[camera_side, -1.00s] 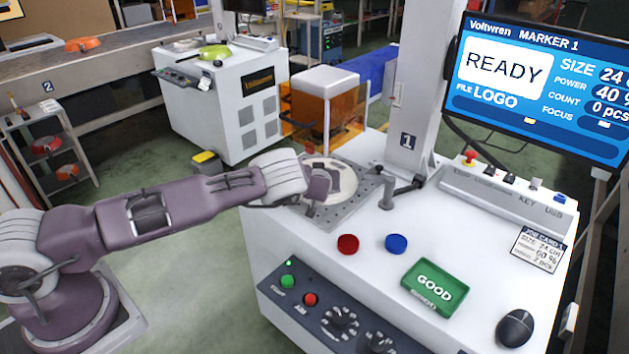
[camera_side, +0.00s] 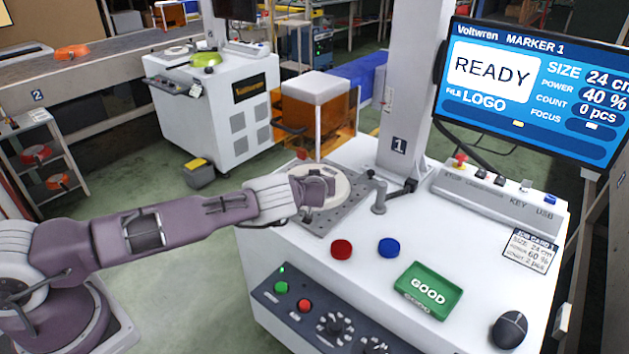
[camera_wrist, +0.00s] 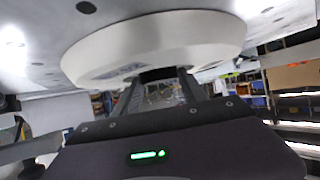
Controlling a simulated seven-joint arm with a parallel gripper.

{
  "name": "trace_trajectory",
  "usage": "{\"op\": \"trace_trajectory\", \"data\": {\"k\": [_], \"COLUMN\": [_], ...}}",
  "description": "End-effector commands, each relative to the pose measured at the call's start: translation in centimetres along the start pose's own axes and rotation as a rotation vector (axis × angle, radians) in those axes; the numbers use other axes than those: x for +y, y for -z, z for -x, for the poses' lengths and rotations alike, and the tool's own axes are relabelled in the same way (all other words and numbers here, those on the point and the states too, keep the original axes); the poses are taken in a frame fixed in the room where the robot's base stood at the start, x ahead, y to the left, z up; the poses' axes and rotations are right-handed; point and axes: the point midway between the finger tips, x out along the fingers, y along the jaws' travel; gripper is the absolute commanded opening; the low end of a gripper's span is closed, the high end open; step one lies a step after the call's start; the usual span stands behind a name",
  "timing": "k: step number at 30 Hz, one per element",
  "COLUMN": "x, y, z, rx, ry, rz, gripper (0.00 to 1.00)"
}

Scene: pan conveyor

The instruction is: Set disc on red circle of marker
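The pale cream disc (camera_side: 340,190) is at the grey perforated plate (camera_side: 318,223) on the marker machine (camera_side: 300,250). It also fills the upper middle of the wrist view (camera_wrist: 155,42). I cannot tell whether it rests on the plate or sits just above it. My gripper (camera_side: 316,187) is at the disc and covers part of it. In the wrist view my gripper's two fingers (camera_wrist: 160,82) reach the disc's near edge, with a gap between them; their grip is unclear. A red circle (camera_side: 341,249) lies on the white top in front of the plate, beside a blue circle (camera_side: 389,248).
A green GOOD tray (camera_side: 429,291) and a mouse (camera_side: 509,329) lie on the top. The screen (camera_side: 535,90) reads READY. White surface around the circles is clear.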

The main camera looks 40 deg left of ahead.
Motion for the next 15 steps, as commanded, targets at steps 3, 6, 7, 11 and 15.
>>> {"op": "trace_trajectory", "data": {"k": [3,6,7,11,15], "x": [0.0,0.0,0.0,0.0,0.0], "y": [0.0,0.0,0.0,0.0,0.2], "z": [0.0,0.0,0.0,0.1,1.7], "rx": [0.001,0.000,0.000,0.000,0.001], "ry": [0.000,0.000,0.000,0.001,0.002], "rz": [0.000,0.000,0.000,0.000,0.002], "gripper": [0.71,0.75,0.75,0.75,0.75]}}
